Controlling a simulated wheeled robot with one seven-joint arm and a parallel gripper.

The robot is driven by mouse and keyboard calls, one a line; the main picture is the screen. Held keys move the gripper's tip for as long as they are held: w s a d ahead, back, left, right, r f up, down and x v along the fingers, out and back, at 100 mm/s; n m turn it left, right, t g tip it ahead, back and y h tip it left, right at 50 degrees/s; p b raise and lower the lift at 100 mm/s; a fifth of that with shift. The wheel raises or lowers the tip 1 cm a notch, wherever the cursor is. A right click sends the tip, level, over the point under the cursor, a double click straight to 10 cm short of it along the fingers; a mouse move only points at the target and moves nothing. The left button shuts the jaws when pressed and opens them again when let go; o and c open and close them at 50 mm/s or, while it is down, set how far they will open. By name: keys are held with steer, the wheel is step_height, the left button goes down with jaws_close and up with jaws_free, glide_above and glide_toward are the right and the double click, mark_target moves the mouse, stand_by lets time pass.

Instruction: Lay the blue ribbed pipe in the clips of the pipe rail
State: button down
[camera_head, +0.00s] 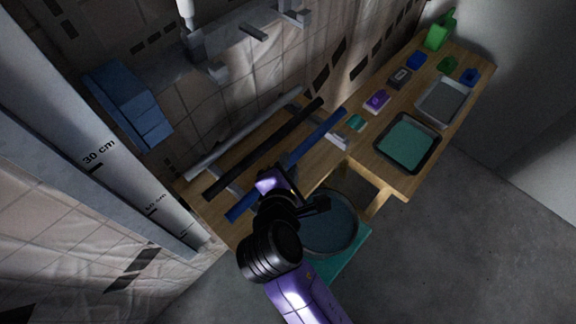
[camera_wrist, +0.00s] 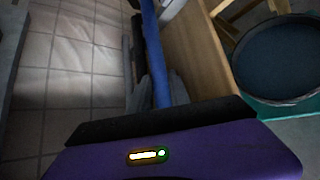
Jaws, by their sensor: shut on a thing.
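The blue ribbed pipe (camera_head: 318,138) runs diagonally above the near edge of the wooden bench in the head view. My gripper (camera_head: 284,174) is shut on it near its middle. In the wrist view the pipe (camera_wrist: 155,50) runs away from between my grey fingers (camera_wrist: 160,88). A black pipe (camera_head: 265,149) and a grey pipe (camera_head: 243,133) lie roughly parallel behind it. Grey supports of the pipe rail (camera_head: 226,181) show beneath the pipes. The clips under the blue pipe are hidden, and I cannot tell whether it touches them.
A round dark tub (camera_head: 330,226) stands below the bench front, on a teal surface. Trays (camera_head: 381,160) and small coloured items occupy the bench's right part. A tall panel marked 30 cm (camera_head: 75,130) and a blue box (camera_head: 128,108) are at left.

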steer(key=shift+f, duration=0.55)
steer(key=shift+f, duration=0.15)
steer(key=c, duration=1.2)
jaws_free()
steer(key=shift+f+b, duration=0.2)
steer(key=shift+b, duration=0.5)
steer(key=v, duration=0.8)
steer(key=shift+w+d+r, duration=0.1)
steer(key=shift+d+r, duration=0.05)
steer(key=shift+r, duration=0.1)
